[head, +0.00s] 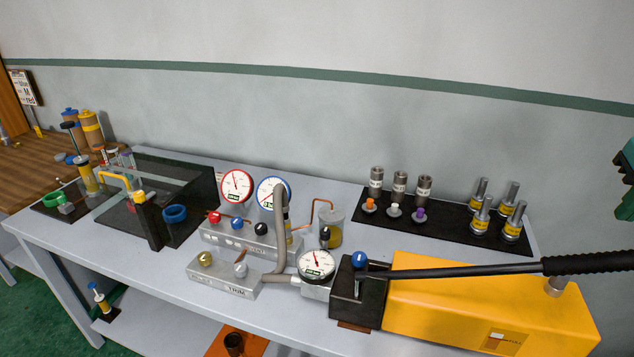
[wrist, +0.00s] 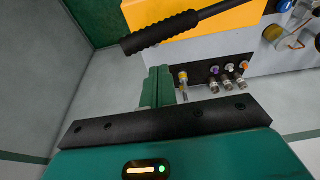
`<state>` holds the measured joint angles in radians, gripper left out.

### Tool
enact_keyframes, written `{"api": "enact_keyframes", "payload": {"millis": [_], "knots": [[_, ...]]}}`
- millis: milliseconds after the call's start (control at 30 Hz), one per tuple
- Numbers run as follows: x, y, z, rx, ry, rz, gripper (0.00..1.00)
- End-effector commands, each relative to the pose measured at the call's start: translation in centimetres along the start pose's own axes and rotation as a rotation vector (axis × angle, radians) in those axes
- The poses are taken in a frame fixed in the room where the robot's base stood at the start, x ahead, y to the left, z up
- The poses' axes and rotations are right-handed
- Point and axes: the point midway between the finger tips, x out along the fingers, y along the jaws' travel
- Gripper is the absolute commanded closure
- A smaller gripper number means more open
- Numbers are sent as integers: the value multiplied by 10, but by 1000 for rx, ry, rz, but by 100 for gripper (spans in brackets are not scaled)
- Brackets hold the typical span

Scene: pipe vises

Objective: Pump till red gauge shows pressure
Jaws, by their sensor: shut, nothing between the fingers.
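The yellow hand pump (head: 480,300) sits at the front right of the bench. Its long black lever (head: 460,270) runs right from the black pump head, nearly level, to a ribbed grip (head: 590,262). The red-rimmed gauge (head: 237,186) stands on a manifold at centre; its needle points up and slightly left, but the scale is too small to read. In the wrist view, my gripper (wrist: 160,72) is shut and empty. The ribbed grip (wrist: 160,33) shows just beyond its fingertips, apart from them in the picture. Part of my green hardware shows at the head view's right edge.
A blue-rimmed gauge (head: 273,192) stands beside the red one, and a third gauge (head: 316,265) is by the pump head. A black mat (head: 450,228) with metal fittings lies behind the pump. A dark clear-sided box (head: 175,180) stands left.

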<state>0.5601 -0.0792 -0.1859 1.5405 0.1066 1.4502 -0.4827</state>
Motion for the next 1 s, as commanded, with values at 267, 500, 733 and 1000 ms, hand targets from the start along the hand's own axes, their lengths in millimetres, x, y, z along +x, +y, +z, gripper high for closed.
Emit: {"api": "enact_keyframes", "payload": {"millis": [267,500,733,1000], "knots": [[2,16,-1,7,-11,3,100],[25,16,6,9,-11,3,100],[49,16,12,9,-10,3,100],[65,15,16,8,-9,3,100]]}}
